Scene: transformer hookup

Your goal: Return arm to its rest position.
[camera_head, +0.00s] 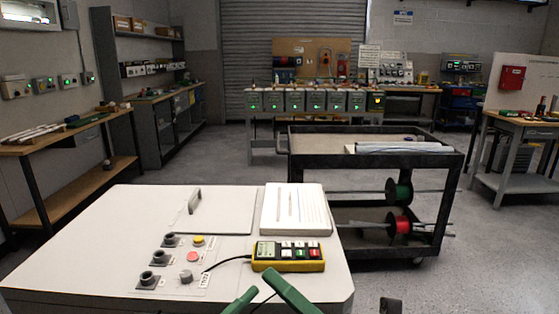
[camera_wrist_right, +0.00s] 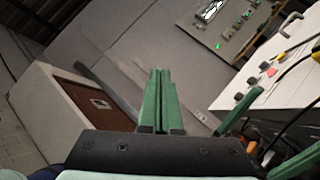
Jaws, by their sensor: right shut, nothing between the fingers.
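In the right wrist view, two green fingers stand apart at the right, and the left gripper looks open. Most of both arms is out of view.
The cabinet carries knobs and buttons, a yellow handheld meter (camera_head: 288,256) with a black cable, and a white panel (camera_head: 296,209). A black cart (camera_head: 370,161) with red and green spools stands behind, to the right. Floor (camera_head: 480,240) is clear at the right.

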